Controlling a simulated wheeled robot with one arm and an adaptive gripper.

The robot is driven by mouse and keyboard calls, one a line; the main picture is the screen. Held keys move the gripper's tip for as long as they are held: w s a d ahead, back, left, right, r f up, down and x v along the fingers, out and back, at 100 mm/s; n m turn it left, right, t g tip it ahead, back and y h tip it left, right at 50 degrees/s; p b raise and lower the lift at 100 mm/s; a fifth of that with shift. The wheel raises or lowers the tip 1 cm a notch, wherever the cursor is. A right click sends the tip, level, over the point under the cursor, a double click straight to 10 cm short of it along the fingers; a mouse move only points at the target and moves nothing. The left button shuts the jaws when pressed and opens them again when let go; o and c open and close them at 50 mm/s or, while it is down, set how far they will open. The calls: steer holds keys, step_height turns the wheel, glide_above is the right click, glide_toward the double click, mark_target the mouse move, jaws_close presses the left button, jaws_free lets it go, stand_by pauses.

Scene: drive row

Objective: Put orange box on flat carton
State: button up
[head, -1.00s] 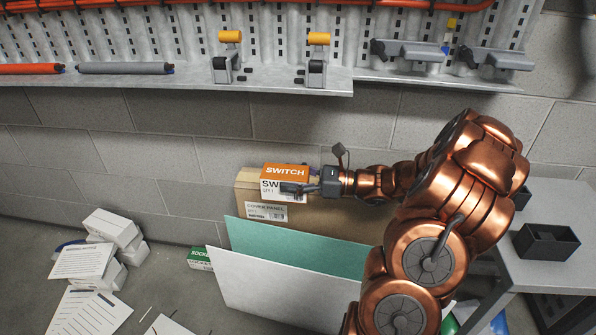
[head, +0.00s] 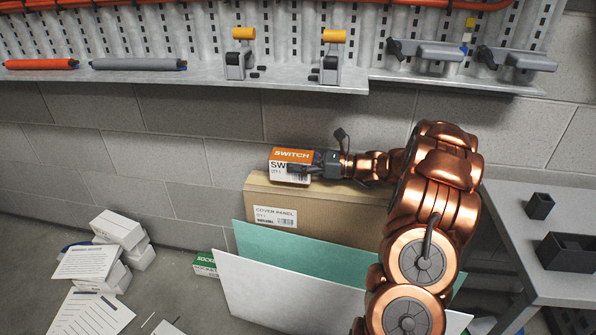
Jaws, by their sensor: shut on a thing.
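The orange box (head: 291,156), with an orange top marked SWITCH and a white front, is at the back edge of the flat carton in the head view. The flat carton (head: 330,205) is brown, with a white label reading COVER PANEL, and stands against the wall. My gripper (head: 318,168) comes from the right and is shut on the orange box. The box looks level and is at or just above the carton's top; I cannot tell whether they touch. The gripper hides part of the box's right side.
A teal panel (head: 300,252) and a white panel (head: 270,295) lean in front of the carton. A green SOCKET box (head: 205,264) and white boxes (head: 118,230) are on the floor at left. A grey table (head: 510,215) with dark bins stands at right. A shelf (head: 200,75) runs above.

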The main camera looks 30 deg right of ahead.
steer(key=shift+f+b, duration=0.45)
steer(key=shift+f, duration=0.8)
steer(key=shift+f, duration=0.1)
steer(key=o, duration=1.5)
steer(key=shift+s+d+r, duration=0.15)
steer(key=shift+r, duration=0.05)
steer(key=p+v, duration=0.5)
steer(key=v, duration=0.6)
steer(key=shift+s+d+f, duration=0.1)
steer(key=shift+s+d, duration=0.1)
steer(key=shift+d, duration=0.1)
